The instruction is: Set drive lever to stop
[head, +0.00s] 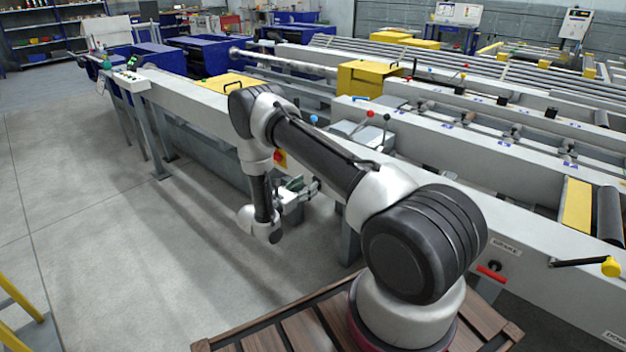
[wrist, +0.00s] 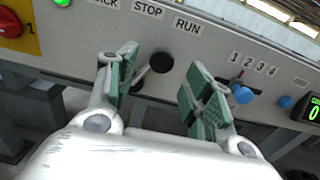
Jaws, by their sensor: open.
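The drive lever with its round black knob (wrist: 161,62) shows in the wrist view, under labels reading STOP (wrist: 147,9) and RUN (wrist: 187,25). A third label at the left is cut off and ends in "ACK". The knob sits below and between STOP and RUN; I cannot tell its exact setting. My gripper (wrist: 163,95) is open, with green-padded fingers either side of the lever in the picture. I see no contact, and the gap in depth is unclear. In the head view my gripper (head: 304,188) is beside the front of the table; the lever is hidden there.
Right of the lever are a blue knob (wrist: 242,94) under numbers 1 to 4, another blue knob (wrist: 285,101) and a green display (wrist: 313,112). A red switch (wrist: 10,24) on yellow is at the left. Open floor (head: 100,230) lies left of the table.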

